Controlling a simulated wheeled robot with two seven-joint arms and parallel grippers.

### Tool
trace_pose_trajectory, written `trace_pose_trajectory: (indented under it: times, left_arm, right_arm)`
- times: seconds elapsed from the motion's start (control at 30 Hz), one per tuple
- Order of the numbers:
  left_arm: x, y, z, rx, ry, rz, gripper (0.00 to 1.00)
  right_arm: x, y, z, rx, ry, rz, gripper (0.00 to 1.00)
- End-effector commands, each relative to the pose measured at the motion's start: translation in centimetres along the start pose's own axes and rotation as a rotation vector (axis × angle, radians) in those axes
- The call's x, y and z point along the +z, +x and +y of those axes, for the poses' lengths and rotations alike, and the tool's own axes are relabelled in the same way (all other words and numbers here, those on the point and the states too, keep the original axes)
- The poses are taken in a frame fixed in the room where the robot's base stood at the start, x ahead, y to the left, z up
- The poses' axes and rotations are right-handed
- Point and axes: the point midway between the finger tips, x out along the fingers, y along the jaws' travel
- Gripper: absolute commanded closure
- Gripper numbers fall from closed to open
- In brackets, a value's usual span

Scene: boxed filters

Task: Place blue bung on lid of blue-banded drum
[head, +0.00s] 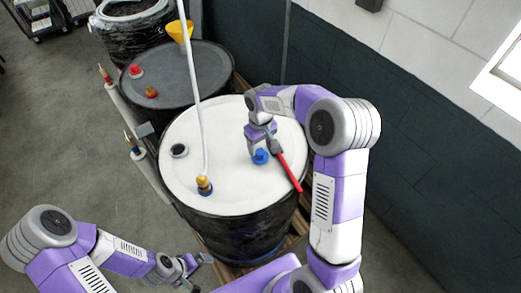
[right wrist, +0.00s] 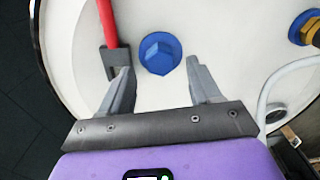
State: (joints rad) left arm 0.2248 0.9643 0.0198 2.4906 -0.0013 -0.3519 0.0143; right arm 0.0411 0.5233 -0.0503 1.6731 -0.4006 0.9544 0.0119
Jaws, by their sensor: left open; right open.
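The blue bung (head: 260,157) rests on the white lid (head: 225,135) of a black drum (head: 240,235), right of the lid's middle. Blue shows low on the drum's side. My right gripper (head: 262,148) is open just over the lid at the bung. In the right wrist view, the blue hex-headed bung (right wrist: 159,53) lies between and slightly beyond the open fingertips (right wrist: 158,70), and neither finger visibly grips it. My left gripper (head: 200,262) is open and empty, low at the drum's front left, away from the lid.
A red-handled tool (head: 289,172) lies on the lid beside the bung. A brass fitting (head: 204,183) with a white pipe and a dark round opening (head: 179,150) are on the lid's left. A grey-lidded drum (head: 190,62) with a yellow funnel (head: 179,31) stands behind. A wall is right.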

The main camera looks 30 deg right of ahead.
Motion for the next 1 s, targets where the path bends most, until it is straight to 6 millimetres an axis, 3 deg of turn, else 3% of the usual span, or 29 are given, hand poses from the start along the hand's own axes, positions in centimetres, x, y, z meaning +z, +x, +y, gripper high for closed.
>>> trace_pose_trajectory:
  times: [0.2, 0.4, 1.0]
  left_arm:
    - [0.0, -0.1, 0.0, 0.000, 0.000, 0.000, 0.04]
    - [0.0, -0.2, 0.1, 0.000, 0.000, 0.000, 0.04]
    - [0.0, -0.2, 0.1, 0.000, 0.000, 0.000, 0.04]
  right_arm:
    - [-0.1, -5.0, 0.0, 0.001, -0.001, 0.005, 0.37]
    - [-0.1, -7.8, 0.0, 0.000, -0.001, 0.003, 0.37]
    - [0.0, -8.6, 0.0, 0.000, 0.000, 0.000, 0.37]
